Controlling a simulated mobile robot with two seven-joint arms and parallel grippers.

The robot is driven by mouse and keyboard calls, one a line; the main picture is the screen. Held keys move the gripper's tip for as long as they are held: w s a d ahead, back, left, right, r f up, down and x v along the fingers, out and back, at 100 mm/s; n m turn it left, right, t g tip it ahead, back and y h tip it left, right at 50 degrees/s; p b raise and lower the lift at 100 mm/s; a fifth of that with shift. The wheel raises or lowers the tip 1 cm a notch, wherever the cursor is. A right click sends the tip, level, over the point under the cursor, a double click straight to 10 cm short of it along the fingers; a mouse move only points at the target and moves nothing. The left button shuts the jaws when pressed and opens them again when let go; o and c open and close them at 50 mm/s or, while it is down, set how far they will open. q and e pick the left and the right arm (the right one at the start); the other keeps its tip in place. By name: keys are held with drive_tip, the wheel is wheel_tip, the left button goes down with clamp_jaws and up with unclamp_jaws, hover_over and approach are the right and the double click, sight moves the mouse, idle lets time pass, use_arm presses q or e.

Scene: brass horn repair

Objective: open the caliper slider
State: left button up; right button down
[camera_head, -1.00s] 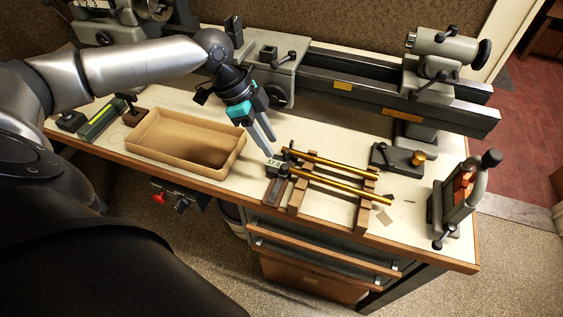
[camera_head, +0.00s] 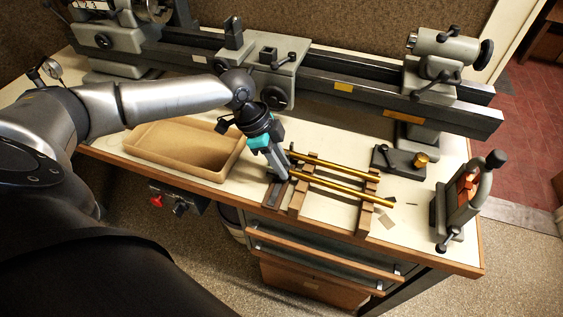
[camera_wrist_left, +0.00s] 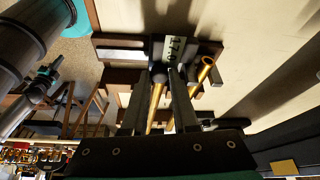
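The caliper (camera_head: 272,197) lies by the left ends of two brass tubes, partly hidden by my left gripper in the head view. My left gripper (camera_head: 283,175) points down at the slider end. In the wrist view my left gripper (camera_wrist_left: 166,76) has its two fingers apart, with a narrow gap between the tips. Whether a tip touches the slider cannot be told. My right gripper is out of view.
The brass tubes (camera_head: 345,189) rest on wooden supports (camera_head: 367,209) to the right. A cardboard tray (camera_head: 180,166) stands at left. The lathe bed (camera_head: 345,87) runs behind. A black block with a brass knob (camera_head: 421,160) and a grey clamp stand (camera_head: 461,205) are at right.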

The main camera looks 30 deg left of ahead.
use_arm(q)
clamp_jaws()
idle(1.1)
